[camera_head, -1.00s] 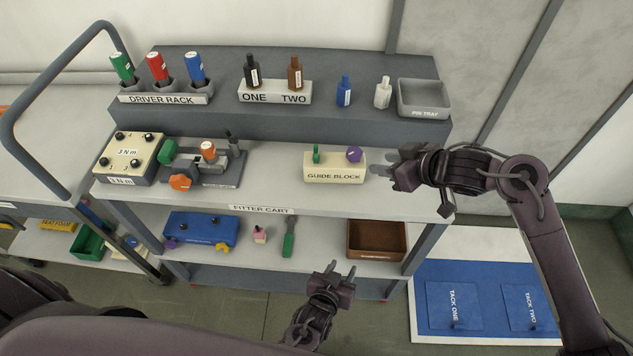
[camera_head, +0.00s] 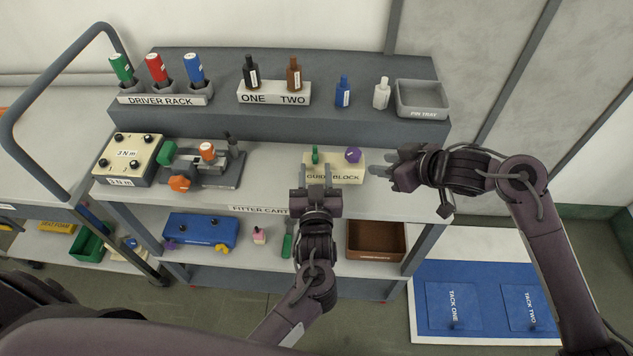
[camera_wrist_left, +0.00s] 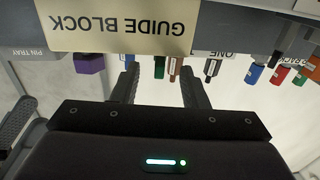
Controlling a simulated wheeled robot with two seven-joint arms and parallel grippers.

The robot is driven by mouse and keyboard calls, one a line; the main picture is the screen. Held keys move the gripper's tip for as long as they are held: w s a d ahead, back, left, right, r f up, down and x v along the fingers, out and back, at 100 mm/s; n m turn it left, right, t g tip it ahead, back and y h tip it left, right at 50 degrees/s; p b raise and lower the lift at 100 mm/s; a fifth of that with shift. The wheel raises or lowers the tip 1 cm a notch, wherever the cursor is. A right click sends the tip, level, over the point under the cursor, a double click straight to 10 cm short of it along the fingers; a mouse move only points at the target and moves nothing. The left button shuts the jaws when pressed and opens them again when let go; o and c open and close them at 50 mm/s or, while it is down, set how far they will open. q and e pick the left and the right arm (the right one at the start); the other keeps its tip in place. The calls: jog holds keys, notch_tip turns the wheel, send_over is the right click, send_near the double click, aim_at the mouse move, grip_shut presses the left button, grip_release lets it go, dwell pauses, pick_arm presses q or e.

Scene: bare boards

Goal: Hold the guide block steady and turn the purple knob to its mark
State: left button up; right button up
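The cream guide block (camera_head: 348,174) sits on the cart's upper shelf, with a green part (camera_head: 315,154) and the purple knob (camera_head: 353,155) on top. My left gripper (camera_head: 316,172) is open at the front left of the block, its fingers overlapping the label in the head view. In the left wrist view the block (camera_wrist_left: 120,22) appears upside down, with the purple knob (camera_wrist_left: 88,63) below it; the open fingers (camera_wrist_left: 160,85) hold nothing. My right gripper (camera_head: 380,164) is open and empty just right of the block, pointing left at it. I cannot make out the knob's mark.
A torque box (camera_head: 128,155) and a fixture with green and orange knobs (camera_head: 205,165) stand left on the shelf. The raised back step holds the driver rack (camera_head: 165,98), bottles and a pin tray (camera_head: 422,98). The shelf between fixture and block is clear.

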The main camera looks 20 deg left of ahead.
aim_at(315, 164)
pick_arm(q)
jog(key=shift+x, duration=2.55)
grip_shut()
jog(key=shift+c, duration=0.9)
grip_release()
jog(key=shift+c, duration=0.2)
grip_shut()
